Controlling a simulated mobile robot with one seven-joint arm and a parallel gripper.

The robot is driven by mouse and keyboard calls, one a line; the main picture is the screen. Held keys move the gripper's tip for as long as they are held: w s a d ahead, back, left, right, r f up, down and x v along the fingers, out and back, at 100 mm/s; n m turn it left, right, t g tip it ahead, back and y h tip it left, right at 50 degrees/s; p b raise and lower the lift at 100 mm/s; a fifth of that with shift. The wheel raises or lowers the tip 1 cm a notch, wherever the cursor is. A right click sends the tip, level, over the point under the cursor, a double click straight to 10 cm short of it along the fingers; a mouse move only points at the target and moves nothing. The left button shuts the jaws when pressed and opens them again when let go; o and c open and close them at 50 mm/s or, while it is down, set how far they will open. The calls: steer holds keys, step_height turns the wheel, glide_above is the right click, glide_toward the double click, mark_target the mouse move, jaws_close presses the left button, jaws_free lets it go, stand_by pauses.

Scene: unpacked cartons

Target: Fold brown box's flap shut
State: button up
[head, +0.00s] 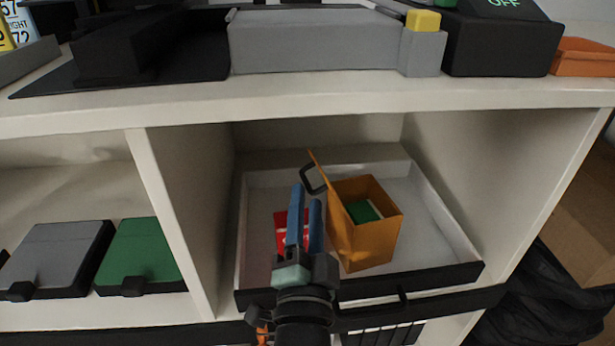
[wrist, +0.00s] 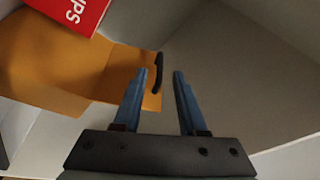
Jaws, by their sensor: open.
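The brown box (head: 372,243), orange-brown, stands in a white drawer with its top open and a green item (head: 361,211) inside. Its flap (head: 318,166) stands up at the box's left side, tilted outward, with a black loop handle (head: 312,181) on its outer face. In the wrist view the flap (wrist: 125,72) lies left of centre, and its handle (wrist: 158,72) appears between the fingertips. My gripper (head: 307,196) is open, its blue fingers just below the handle in the head view; it also shows in the wrist view (wrist: 161,75). Contact cannot be told.
The white drawer (head: 448,222) has a black front with a handle. A red item (head: 281,232) with white lettering lies left of the box, partly hidden by my fingers. Shelf walls rise on both sides, and the shelf top (head: 330,92) overhangs. The drawer's right side is clear.

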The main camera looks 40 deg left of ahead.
mark_target(308, 183)
steer(key=shift+x, duration=2.25)
jaws_close()
